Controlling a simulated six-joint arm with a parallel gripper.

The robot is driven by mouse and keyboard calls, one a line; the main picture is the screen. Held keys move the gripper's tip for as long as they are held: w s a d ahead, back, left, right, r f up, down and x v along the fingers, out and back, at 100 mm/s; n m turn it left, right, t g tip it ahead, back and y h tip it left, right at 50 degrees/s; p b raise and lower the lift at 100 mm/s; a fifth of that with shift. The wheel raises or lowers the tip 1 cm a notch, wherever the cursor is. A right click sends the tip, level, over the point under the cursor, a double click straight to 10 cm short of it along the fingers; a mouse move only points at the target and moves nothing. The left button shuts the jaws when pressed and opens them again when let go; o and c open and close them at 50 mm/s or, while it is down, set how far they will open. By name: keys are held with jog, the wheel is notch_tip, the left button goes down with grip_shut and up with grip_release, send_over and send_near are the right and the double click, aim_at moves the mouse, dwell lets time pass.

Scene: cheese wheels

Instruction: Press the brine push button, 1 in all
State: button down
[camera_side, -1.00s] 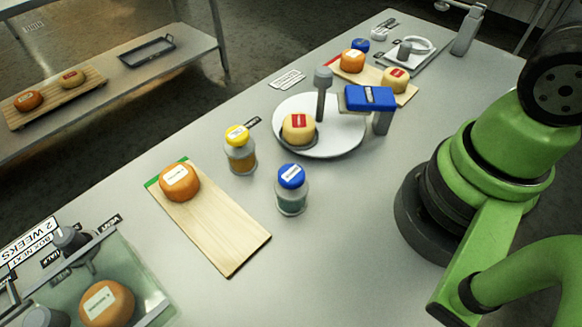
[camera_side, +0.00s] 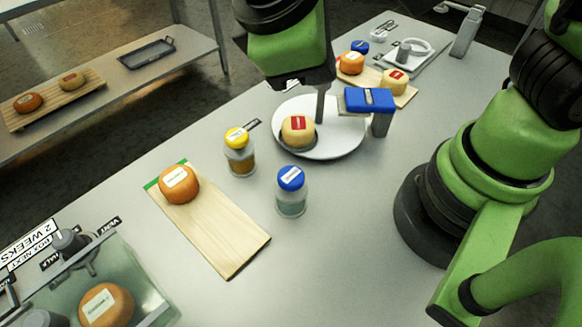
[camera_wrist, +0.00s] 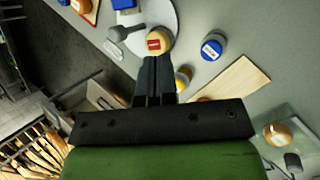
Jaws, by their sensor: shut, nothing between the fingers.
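Two push-top jars stand on the grey table: one with a blue cap (camera_side: 291,178) and one with a yellow cap (camera_side: 237,138). Their labels are too small to read, so I cannot tell which is the brine button. The blue cap also shows in the wrist view (camera_wrist: 211,48), right of my gripper and apart from it.
A wooden board (camera_side: 228,240) carries an orange cheese (camera_side: 179,184). A clear box (camera_side: 137,290) stands front left. Table right of the blue-capped jar is free.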

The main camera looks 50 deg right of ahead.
aim_at(300, 170)
jog(key=a+f+n+t+h, duration=0.1)
jog(key=a+f+n+h, duration=0.1)
jog(key=a+f, duration=0.1)
jog(key=shift+a+f+n+h, duration=0.2)
jog(key=shift+n+h, duration=0.1)
jog(key=shift+h, duration=0.1)
jog(key=shift+f, duration=4.4)
jog(key=shift+f, duration=0.15)
jog(key=shift+f, duration=0.25)
jog(key=shift+f, duration=0.85)
jog(key=shift+r, duration=1.3)
